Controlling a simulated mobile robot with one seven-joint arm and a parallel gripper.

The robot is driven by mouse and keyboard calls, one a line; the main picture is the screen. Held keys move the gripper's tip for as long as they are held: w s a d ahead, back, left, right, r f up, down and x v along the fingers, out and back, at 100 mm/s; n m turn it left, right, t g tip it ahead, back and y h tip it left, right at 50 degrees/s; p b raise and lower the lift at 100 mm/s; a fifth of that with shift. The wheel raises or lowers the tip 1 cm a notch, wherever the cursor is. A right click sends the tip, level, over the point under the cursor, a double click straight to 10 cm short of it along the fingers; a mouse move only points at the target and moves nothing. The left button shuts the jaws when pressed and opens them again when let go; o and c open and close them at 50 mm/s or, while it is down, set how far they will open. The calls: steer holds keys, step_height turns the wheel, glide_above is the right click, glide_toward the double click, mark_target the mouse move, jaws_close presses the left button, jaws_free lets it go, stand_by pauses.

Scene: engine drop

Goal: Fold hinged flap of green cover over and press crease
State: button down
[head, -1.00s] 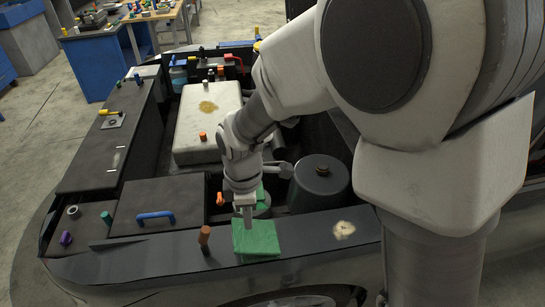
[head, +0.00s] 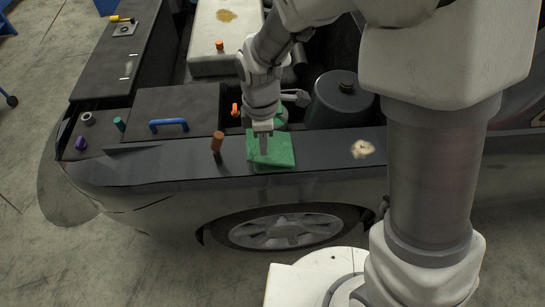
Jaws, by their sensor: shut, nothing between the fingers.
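The green cover (head: 281,156) lies on the dark fender ledge of the car, near its outer edge. Part of the green shows behind my gripper, toward the engine bay. My gripper (head: 264,153) is shut and empty, pointing down at the left part of the cover. Its tips look at or just above the green surface; I cannot tell whether they touch. The gripper hides part of the cover, so the hinge and crease are not clear.
A brown-handled peg (head: 217,142) stands upright left of the cover. A pale stain (head: 362,149) lies on the ledge to the right. A black cylinder (head: 340,98) and an orange cap (head: 236,110) are behind. A blue handle (head: 168,125) is on the left panel.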

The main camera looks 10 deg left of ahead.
mark_target(258, 157)
steer(key=shift+f, duration=0.35)
steer(key=shift+s+a+f+b, duration=0.1)
steer(key=shift+a+f+b, duration=0.2)
steer(key=shift+f+b, duration=0.25)
steer(key=shift+a+f+b, duration=0.25)
steer(key=shift+f+b, duration=0.15)
steer(key=shift+f, duration=0.2)
steer(key=shift+a+f+b, duration=0.2)
steer(key=shift+f+b, duration=0.45)
steer(key=shift+f, duration=0.55)
steer(key=shift+s+r, duration=0.1)
steer(key=shift+r, duration=0.05)
steer(key=shift+r+p, duration=2.5)
steer(key=shift+r, duration=0.9)
